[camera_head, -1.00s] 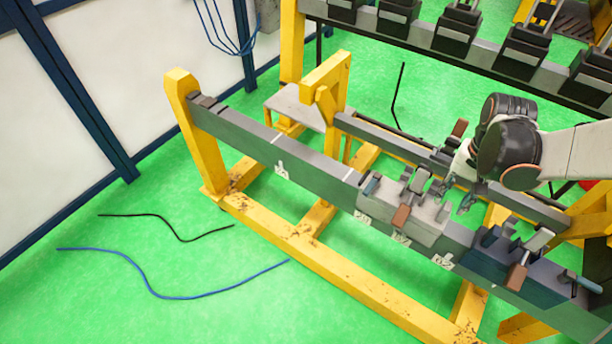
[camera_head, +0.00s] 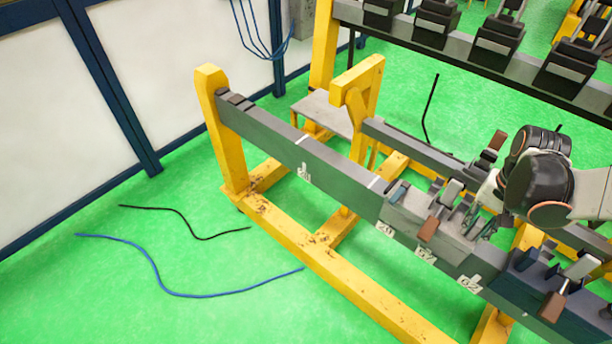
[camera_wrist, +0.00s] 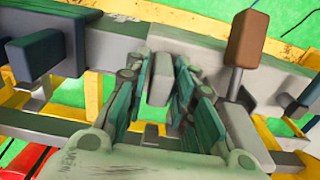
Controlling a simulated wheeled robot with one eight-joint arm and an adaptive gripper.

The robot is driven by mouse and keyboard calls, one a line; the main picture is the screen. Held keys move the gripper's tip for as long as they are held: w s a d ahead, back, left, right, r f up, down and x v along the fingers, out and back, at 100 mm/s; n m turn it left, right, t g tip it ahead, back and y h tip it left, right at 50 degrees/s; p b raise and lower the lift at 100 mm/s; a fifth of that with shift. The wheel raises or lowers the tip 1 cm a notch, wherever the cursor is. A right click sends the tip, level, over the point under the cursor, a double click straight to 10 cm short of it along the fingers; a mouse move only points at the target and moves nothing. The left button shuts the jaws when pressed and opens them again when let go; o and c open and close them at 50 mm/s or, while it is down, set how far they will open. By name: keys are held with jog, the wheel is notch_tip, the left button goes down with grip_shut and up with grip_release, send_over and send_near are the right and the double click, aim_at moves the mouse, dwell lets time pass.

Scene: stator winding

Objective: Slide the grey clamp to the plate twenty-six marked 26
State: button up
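The grey clamp (camera_head: 440,218) sits on the near dark rail (camera_head: 265,138) in the head view, with a brown-tipped lever (camera_head: 428,230) on it. My gripper (camera_head: 487,226) reaches down at the clamp's right part. In the wrist view my gripper's teal fingers (camera_wrist: 163,95) stand on either side of a grey upright tab (camera_wrist: 159,78); whether both press on it I cannot tell. White number plates hang on the rail's front face: one far left (camera_head: 304,173), others below the clamp (camera_head: 384,229) and right of it (camera_head: 470,283). Their numbers are too small to read.
A dark blue clamp (camera_head: 535,275) with a brown-tipped lever sits on the rail to the right. The rail left of the grey clamp is clear up to a small dark block (camera_head: 236,101). A yellow frame (camera_head: 225,135) carries the rail. Cables lie on the green floor.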

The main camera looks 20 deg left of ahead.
send_near(410, 199)
jog(key=shift+s+f+b, duration=0.1)
jog(key=shift+f+b, duration=0.35)
jog(key=shift+f, duration=2.25)
jog(key=shift+w+a, duration=0.4)
jog(key=shift+a, duration=0.85)
jog(key=shift+w+a, duration=0.4)
jog(key=shift+a, duration=0.8)
jog(key=shift+w+a, duration=0.4)
jog(key=shift+a, duration=0.85)
jog(key=shift+w+a, duration=0.45)
jog(key=shift+a, duration=0.85)
jog(key=shift+w+a, duration=0.4)
jog(key=shift+a, duration=0.95)
jog(key=shift+w+a, duration=0.45)
jog(key=shift+a, duration=0.85)
jog(key=shift+w+a, duration=0.5)
jog(key=shift+a, duration=1.05)
jog(key=shift+w+a, duration=0.5)
jog(key=shift+a, duration=1)
jog(key=shift+w+a, duration=0.5)
jog(key=shift+a, duration=1.05)
jog(key=shift+w+a, duration=0.15)
jog(key=shift+a, duration=0.35)
jog(key=shift+d, duration=0.3)
